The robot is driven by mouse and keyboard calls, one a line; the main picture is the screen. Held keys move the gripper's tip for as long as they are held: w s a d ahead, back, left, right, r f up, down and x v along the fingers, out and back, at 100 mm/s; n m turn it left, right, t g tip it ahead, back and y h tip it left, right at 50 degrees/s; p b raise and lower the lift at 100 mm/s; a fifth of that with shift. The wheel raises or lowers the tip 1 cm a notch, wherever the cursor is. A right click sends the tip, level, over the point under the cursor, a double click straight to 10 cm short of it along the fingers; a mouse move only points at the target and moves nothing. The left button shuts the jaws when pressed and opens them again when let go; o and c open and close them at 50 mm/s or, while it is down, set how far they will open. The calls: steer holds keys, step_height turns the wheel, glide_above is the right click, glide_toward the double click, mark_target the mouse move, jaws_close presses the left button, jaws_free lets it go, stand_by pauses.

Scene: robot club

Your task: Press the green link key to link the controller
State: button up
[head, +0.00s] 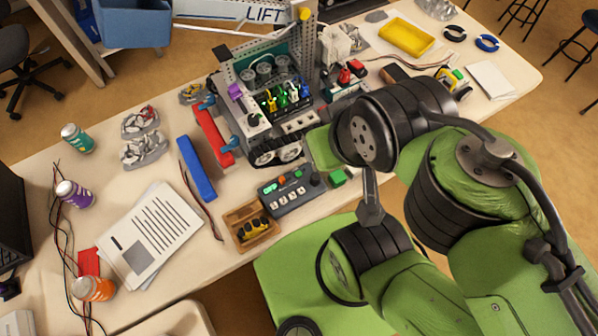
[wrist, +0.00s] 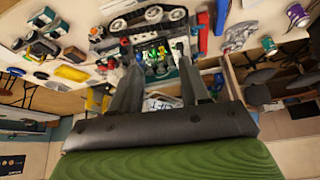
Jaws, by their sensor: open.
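The controller (head: 292,192) is a dark grey box with white keys and small coloured keys. It lies on the table near the front edge, left of my arm in the head view. A small green key (head: 298,174) shows near its top edge; its label is too small to read. My gripper (wrist: 160,78) is open and empty in the wrist view, its two dark fingers apart and pointing toward the robot on the table. In the head view my arm hides the fingers. The controller cannot be made out in the wrist view.
A wheeled robot (head: 262,125) stands behind the controller. A yellow tray (head: 406,37) is at the back.

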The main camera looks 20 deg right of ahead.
jaws_close()
stand_by(1.4)
